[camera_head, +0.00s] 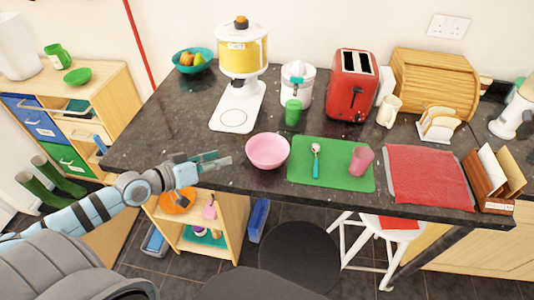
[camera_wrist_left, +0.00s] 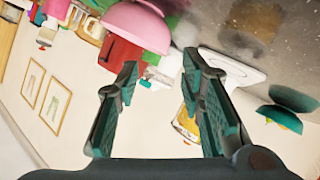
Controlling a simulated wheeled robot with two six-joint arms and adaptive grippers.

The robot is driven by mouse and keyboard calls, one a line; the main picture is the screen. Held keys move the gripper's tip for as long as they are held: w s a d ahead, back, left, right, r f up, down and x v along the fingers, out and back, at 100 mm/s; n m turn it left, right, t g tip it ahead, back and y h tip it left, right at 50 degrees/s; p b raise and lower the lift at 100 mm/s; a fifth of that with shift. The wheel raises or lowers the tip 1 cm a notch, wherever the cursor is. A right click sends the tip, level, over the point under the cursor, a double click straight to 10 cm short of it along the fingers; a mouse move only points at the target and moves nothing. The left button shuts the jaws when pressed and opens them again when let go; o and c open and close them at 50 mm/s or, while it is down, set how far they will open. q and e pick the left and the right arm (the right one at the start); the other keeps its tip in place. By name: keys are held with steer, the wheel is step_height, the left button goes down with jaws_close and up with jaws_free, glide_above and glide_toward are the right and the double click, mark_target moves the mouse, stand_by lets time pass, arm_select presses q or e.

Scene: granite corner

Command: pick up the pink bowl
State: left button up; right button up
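The pink bowl (camera_head: 267,151) stands upright on the dark granite counter, at the left edge of a green mat (camera_head: 330,175). My left gripper (camera_head: 222,160) is just left of the bowl, apart from it and near the counter's front edge. In the left wrist view the bowl (camera_wrist_left: 135,25) shows at the top, beyond the fingertips. The left gripper (camera_wrist_left: 158,78) is open there, with nothing between its fingers. My right gripper is not in either view.
On the mat are a teal-handled utensil (camera_head: 316,162) and a pink cup (camera_head: 361,160). A green cup (camera_head: 293,112) stands behind the bowl, beside a white juicer (camera_head: 298,82).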

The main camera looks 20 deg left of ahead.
mark_target(250, 141)
arm_select(q)
steer(key=shift+w+a+r+n+t, duration=0.15)
steer(key=shift+w+a+r, duration=0.1)
steer(key=shift+w, duration=0.2)
steer(key=shift+w+a+r+n+t, duration=0.15)
steer(key=shift+w+a, duration=0.1)
steer(key=shift+w, duration=0.2)
steer(key=b+x, duration=0.2)
steer(key=x, duration=1.1)
steer(key=shift+w+a+f, duration=0.1)
steer(key=shift+w+f, duration=0.1)
steer(key=shift+w, duration=0.1)
steer(key=shift+s, duration=0.1)
jaws_close()
